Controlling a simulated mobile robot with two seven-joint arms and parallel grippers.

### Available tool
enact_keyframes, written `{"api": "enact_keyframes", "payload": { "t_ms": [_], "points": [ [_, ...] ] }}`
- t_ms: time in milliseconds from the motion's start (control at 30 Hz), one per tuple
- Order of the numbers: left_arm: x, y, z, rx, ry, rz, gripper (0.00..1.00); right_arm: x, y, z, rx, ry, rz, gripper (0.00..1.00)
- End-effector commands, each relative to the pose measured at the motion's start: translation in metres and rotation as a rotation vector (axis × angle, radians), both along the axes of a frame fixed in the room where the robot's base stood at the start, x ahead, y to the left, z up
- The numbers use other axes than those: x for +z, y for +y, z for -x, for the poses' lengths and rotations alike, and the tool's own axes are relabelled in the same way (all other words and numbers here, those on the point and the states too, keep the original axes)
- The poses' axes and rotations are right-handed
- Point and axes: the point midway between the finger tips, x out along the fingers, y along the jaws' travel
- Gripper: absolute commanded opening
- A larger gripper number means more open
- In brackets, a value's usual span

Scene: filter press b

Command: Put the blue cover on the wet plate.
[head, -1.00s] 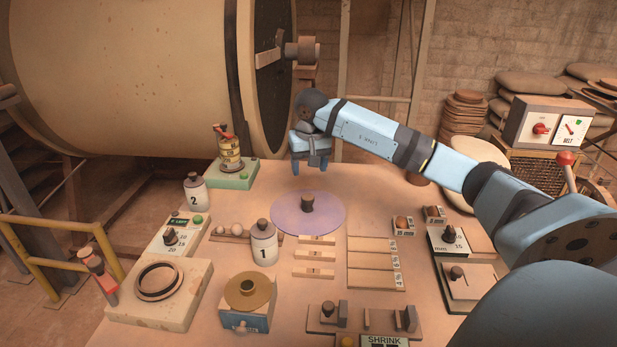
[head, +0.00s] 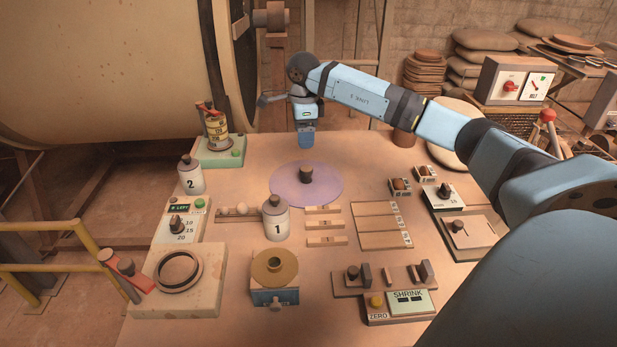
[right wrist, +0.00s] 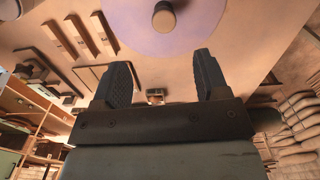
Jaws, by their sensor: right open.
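A round translucent lilac-blue disc (head: 290,193) with a dark upright knob (head: 306,174) lies flat in the middle of the table. It is the only cover-like thing with a bluish tint; I cannot tell whether anything lies under it. My right gripper (head: 306,139) hangs just beyond the disc, near the table's far edge, seen nearly edge-on. In the right wrist view my right gripper (right wrist: 161,72) is open and empty, with the disc (right wrist: 205,22) and its knob (right wrist: 164,17) ahead of the fingers, apart from them. I cannot pick out a wet plate. My left gripper is out of view.
White jar 1 (head: 276,222) stands close in front of the disc at left; jar 2 (head: 190,176) is farther left. Wooden strips (head: 324,224) lie to its front right. A blue box with a brass top (head: 274,279) is nearer. A brown cup (head: 404,137) stands behind right.

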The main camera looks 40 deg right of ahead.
Motion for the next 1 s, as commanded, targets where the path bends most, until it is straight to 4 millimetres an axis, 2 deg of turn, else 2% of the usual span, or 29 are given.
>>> {"api": "enact_keyframes", "payload": {
  "t_ms": [167,400,500,767,1000],
  "points": [
    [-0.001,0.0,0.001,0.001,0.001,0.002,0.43,-0.014,0.001,0.0,-0.056,0.006,-0.002,0.68],
    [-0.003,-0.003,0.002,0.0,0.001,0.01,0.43,-0.061,0.001,0.0,-0.054,0.007,-0.003,0.68],
    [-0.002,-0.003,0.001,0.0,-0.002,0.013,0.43,-0.075,0.0,0.0,-0.054,0.005,-0.001,0.68],
    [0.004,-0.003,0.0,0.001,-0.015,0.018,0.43,-0.091,-0.001,-0.001,-0.052,0.004,-0.002,0.68],
    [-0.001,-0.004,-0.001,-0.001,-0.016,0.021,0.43,-0.124,-0.006,-0.002,-0.053,0.005,-0.003,0.68]
  ]
}}
